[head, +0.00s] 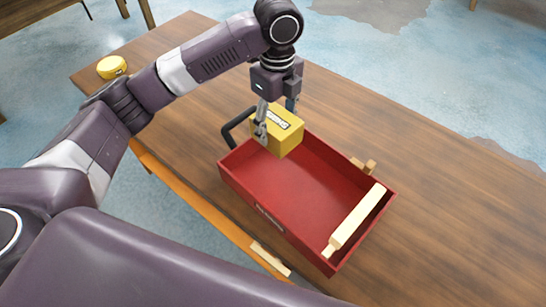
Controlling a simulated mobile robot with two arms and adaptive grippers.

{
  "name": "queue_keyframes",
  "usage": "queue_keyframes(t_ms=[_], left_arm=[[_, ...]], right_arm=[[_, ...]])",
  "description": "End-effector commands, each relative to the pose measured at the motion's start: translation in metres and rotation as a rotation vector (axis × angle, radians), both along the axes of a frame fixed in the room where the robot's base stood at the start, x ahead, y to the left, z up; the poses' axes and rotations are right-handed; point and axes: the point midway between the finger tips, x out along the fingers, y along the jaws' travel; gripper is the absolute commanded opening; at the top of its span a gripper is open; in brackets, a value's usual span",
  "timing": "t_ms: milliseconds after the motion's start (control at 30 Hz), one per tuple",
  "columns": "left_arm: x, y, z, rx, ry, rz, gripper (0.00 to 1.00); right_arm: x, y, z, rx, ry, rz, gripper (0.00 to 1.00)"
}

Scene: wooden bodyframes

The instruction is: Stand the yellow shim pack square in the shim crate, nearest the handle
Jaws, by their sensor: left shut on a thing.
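The yellow shim pack (284,136) is a box with a white label on top. My left gripper (275,124) is shut on it, one finger at each side, pointing down. The pack is at the far left end of the red shim crate (238,193), beside the black handle (231,135). Its underside is hidden, so I cannot tell whether it touches the crate floor. It looks roughly upright. The crate is open-topped and its visible floor is bare. My right gripper is not in view.
A pale wooden bar (355,222) lies across the crate's right end. A small wooden piece (363,165) is by its far wall. A yellow tape-like roll (111,67) sits at the table's far left. The wooden table (460,200) is clear on the right.

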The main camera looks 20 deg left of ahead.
Motion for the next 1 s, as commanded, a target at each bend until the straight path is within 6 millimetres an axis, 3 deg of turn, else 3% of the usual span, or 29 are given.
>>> queue_keyframes(t_ms=[200,333,800,1000], left_arm=[[-0.001,0.001,-0.057,0.000,0.003,0.002,0.20],[0.000,0.001,-0.083,0.000,0.000,0.002,0.20],[0.000,0.001,-0.138,0.000,-0.001,0.002,0.20],[0.001,0.001,-0.141,0.000,-0.003,0.000,0.20]], right_arm=[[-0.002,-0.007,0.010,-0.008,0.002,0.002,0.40],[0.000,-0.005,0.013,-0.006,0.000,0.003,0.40],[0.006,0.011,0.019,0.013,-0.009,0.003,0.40],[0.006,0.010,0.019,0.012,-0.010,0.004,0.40]])
